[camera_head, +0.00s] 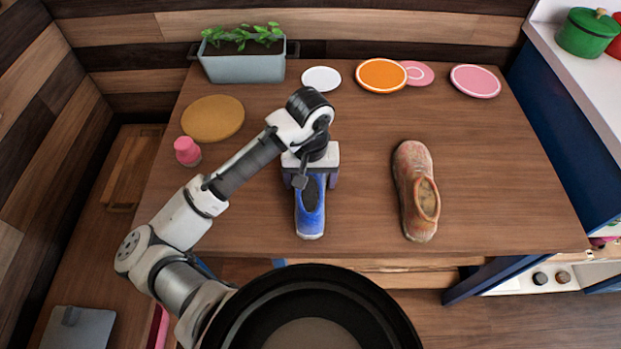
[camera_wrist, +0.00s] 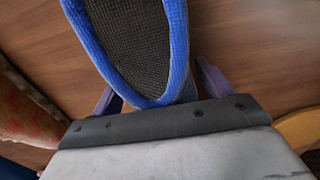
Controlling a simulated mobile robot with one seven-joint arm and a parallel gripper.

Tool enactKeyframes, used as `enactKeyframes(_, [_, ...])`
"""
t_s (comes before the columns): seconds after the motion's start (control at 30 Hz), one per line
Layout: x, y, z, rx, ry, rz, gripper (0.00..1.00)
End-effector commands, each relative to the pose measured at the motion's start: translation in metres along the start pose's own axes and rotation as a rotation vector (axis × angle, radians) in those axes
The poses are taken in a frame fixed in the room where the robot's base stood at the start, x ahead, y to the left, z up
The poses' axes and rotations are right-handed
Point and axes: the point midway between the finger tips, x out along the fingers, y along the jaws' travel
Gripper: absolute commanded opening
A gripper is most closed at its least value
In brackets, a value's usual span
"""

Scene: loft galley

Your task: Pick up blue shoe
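The blue shoe (camera_head: 310,215) lies on the wooden table, its toe toward the table's front edge. My gripper (camera_head: 310,181) is over its heel end, pointing down. In the wrist view, the blue rim and dark inside of the shoe (camera_wrist: 135,45) fill the upper middle. The purple fingers of my gripper (camera_wrist: 158,88) stand apart on either side of the heel. The gripper looks open, with small gaps beside the shoe in the head view. The gripper body hides the back of the heel.
A worn brownish-orange shoe (camera_head: 416,190) lies to the right. A planter (camera_head: 243,68), white disc (camera_head: 321,78), orange plate (camera_head: 381,75) and pink plates (camera_head: 475,80) (camera_head: 417,73) line the back. A mustard round mat (camera_head: 213,118) and pink cup (camera_head: 187,151) are at left. Bare table separates the shoes.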

Motion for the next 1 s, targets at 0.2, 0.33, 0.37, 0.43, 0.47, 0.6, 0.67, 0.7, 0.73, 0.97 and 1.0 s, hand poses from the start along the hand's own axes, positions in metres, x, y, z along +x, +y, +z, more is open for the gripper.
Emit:
enactKeyframes(0.2, [0.0, 0.0, 0.0, 0.0, 0.0, 0.0, 0.49])
enactKeyframes(0.33, [-0.001, 0.0, 0.0, 0.0, 0.001, 0.0, 0.38])
enactKeyframes(0.37, [-0.001, 0.0, 0.0, 0.0, 0.001, 0.0, 0.38])
enactKeyframes(0.43, [-0.001, 0.0, 0.0, 0.0, 0.001, 0.0, 0.38])
enactKeyframes(0.47, [-0.001, 0.0, 0.0, 0.0, 0.001, 0.0, 0.38])
enactKeyframes(0.6, [-0.003, 0.0, 0.0, 0.0, 0.001, 0.0, 0.37])
enactKeyframes(0.67, [-0.007, 0.0, -0.001, 0.001, 0.002, 0.0, 0.37])
enactKeyframes(0.7, [-0.011, 0.001, -0.001, 0.001, 0.002, 0.001, 0.37])
enactKeyframes(0.73, [-0.014, 0.001, -0.001, 0.002, 0.002, 0.001, 0.37])
enactKeyframes(0.97, [-0.068, -0.001, -0.001, 0.003, 0.006, -0.006, 0.37])
enactKeyframes(1.0, [-0.08, -0.001, -0.002, 0.002, 0.007, -0.006, 0.37])
